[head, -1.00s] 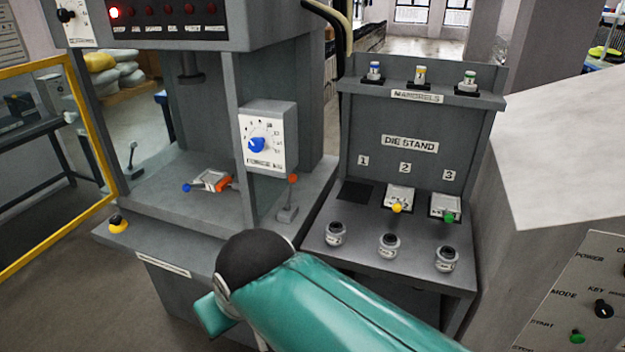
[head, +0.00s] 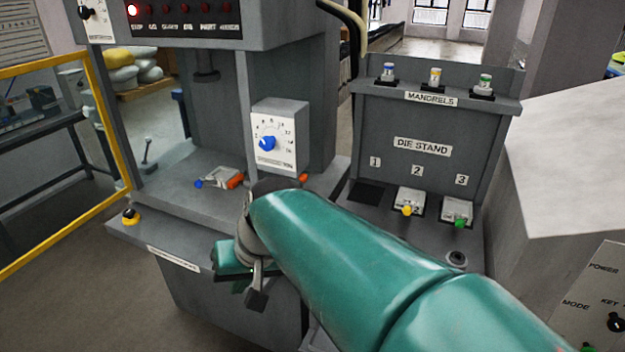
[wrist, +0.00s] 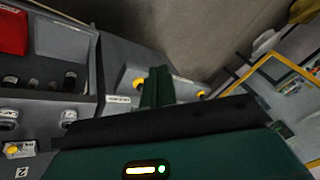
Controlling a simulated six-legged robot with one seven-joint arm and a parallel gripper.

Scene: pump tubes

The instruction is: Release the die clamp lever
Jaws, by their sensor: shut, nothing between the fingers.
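An orange-tipped lever (head: 304,178) stands on the right of the press bed in the head view. Only its tip shows above my arm; its stem and base are hidden. A pale die block (head: 219,177) with a blue knob and an orange end lies on the bed. Another lever, with a grey knob (head: 148,142), stands at the bed's far left. No label shows which one is the clamp lever. My gripper (wrist: 155,80) is shut and empty in the wrist view. In the head view my wrist is in front of the press, nearer the camera than the bed.
The die stand (head: 423,147) is to the right, with pale dies at slots 2 and 3 and mandrels on its shelf. A force dial box (head: 280,134) hangs above the orange tip. A yellow guard frame (head: 107,125) is at left.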

